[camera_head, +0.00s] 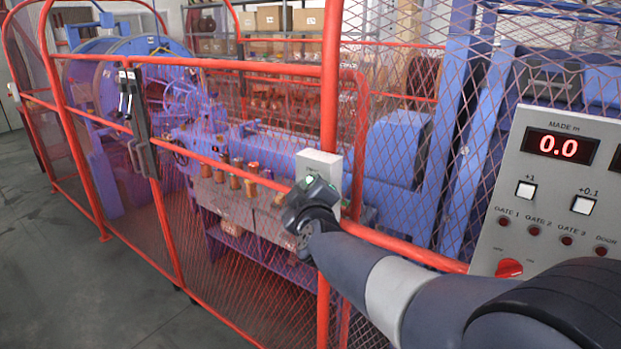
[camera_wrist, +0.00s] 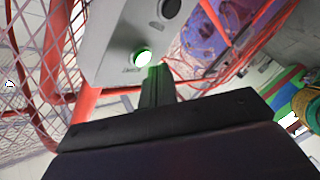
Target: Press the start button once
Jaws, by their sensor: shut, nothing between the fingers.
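A pale grey button box (camera_head: 319,165) is mounted on a red post of the mesh fence. In the wrist view the box (camera_wrist: 112,42) carries a lit white button with a green ring (camera_wrist: 141,57), with a small unreadable label beside it. A dark round control (camera_wrist: 170,8) sits further up the same face. My gripper (camera_head: 312,182) is in front of the box in the head view and hides part of it. In the wrist view my gripper's shut, empty fingers (camera_wrist: 156,75) end right by the lit button. I cannot tell whether they touch it.
The red-framed mesh fence (camera_head: 225,160) stands between me and the blue machine (camera_head: 395,150). A control panel (camera_head: 550,190) at right reads 0.0 under "MADE m" and has white buttons, dim red gate lamps and a red knob. Grey floor (camera_head: 60,270) is open at left.

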